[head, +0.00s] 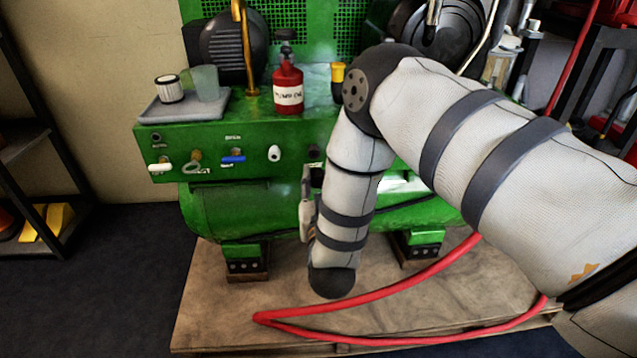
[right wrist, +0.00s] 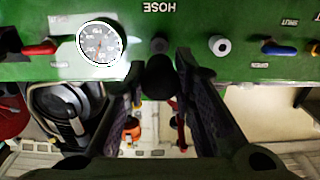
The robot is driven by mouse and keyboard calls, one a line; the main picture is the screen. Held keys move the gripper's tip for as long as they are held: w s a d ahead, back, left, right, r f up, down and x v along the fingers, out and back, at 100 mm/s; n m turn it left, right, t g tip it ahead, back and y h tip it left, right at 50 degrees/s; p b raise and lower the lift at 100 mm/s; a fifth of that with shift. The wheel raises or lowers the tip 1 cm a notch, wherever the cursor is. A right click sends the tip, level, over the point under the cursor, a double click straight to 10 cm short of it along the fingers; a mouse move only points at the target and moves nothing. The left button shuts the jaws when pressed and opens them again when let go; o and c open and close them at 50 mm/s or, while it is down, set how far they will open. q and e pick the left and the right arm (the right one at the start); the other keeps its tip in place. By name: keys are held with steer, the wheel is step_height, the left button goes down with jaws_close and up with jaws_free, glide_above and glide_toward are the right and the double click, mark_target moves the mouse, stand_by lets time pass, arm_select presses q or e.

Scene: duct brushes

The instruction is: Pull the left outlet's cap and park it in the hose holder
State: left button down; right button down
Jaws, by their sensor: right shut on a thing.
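My right gripper (right wrist: 158,84) is shut on a black round-ended piece, taken as the cap (right wrist: 161,71). It holds it in front of the green panel, just below a dark round fitting (right wrist: 158,45) under the upside-down HOSE label in the wrist view. I cannot tell whether cap and fitting touch. In the head view the right gripper (head: 314,178) is mostly hidden by my arm, below that dark fitting (head: 314,152). The left outlet's blue lever (head: 232,158) is on the panel; its mouth is not clear. My left gripper is not in view.
A white round knob (head: 274,153) sits between lever and fitting. The wrist view shows a gauge (right wrist: 101,42) and red lever (right wrist: 40,48). On top stand a grey tray (head: 160,113), red bottle (head: 288,85) and yellow-capped bottle (head: 338,80). A red hose (head: 370,292) curves over the pallet.

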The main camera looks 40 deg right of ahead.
mark_target(314, 155)
steer(key=b+x, duration=0.1)
steer(key=x, duration=0.2)
steer(key=shift+w+d+f+b, duration=0.1)
steer(key=shift+d+f+b, duration=0.05)
steer(key=shift+b, duration=0.15)
steer(key=shift+b+x, duration=0.45)
steer(key=shift+x, duration=0.6)
steer(key=shift+r+p, duration=0.25)
steer(key=shift+p, duration=0.4)
stand_by(0.8)
steer(key=shift+w+d+f, duration=0.1)
steer(key=shift+w+d, duration=0.1)
steer(key=shift+w, duration=0.2)
stand_by(0.4)
steer(key=c, duration=1.3)
jaws_free()
steer(key=v, duration=1.2)
